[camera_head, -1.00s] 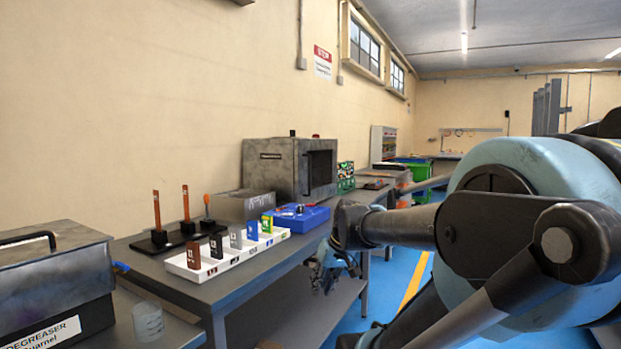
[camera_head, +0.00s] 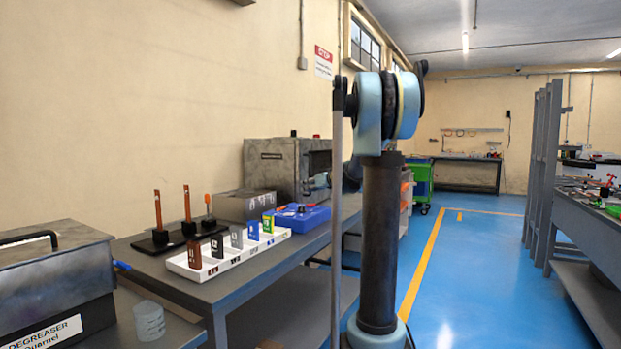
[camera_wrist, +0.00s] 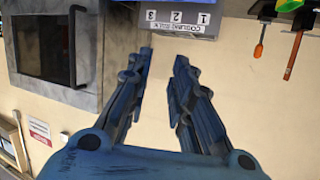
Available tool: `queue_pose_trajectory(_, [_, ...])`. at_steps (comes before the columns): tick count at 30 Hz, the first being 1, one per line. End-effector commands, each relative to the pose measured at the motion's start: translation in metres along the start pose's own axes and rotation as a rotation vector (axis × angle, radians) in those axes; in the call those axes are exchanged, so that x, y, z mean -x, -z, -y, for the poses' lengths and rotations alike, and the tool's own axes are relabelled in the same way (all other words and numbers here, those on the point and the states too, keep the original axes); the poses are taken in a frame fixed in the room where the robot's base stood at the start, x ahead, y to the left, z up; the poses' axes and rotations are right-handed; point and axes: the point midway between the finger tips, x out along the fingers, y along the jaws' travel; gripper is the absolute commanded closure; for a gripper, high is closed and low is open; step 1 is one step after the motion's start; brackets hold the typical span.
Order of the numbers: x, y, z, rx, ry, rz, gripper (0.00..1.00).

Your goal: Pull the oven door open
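The oven (camera_head: 272,168) is a grey metal box on the bench against the wall in the head view. Its front faces right and is partly hidden behind my arm. In the wrist view, which is upside down, the oven door (camera_wrist: 88,82) shows at upper left with a dark window and an upright handle (camera_wrist: 76,44). The door looks closed. My gripper (camera_wrist: 163,58) has its two fingers apart with nothing between them. The fingers appear to the right of the handle in that view, apart from it.
A white tray (camera_head: 228,256) with several coloured blocks, a blue case (camera_head: 308,217) and a black stand with upright tools (camera_head: 178,240) are on the bench (camera_head: 215,291). Blue floor (camera_head: 465,270) is clear at right.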

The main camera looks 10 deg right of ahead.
Motion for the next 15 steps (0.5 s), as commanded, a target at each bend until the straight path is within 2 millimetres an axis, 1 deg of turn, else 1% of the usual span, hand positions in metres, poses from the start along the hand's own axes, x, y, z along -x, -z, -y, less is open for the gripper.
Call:
queue_pose_trajectory(1, [-0.012,0.01,-0.02,0.008,-0.015,-0.035,0.79])
queue_pose_trajectory(5, [-0.038,0.033,-0.066,0.031,-0.061,-0.126,0.79])
queue_pose_trajectory(6, [-0.045,0.038,-0.081,0.037,-0.078,-0.152,0.79])
queue_pose_trajectory(9, [-0.06,0.049,-0.116,0.052,-0.12,-0.208,0.79])
queue_pose_trajectory(12, [-0.071,0.055,-0.145,0.061,-0.156,-0.251,0.79])
queue_pose_trajectory(15, [-0.079,0.058,-0.165,0.068,-0.185,-0.278,0.79])
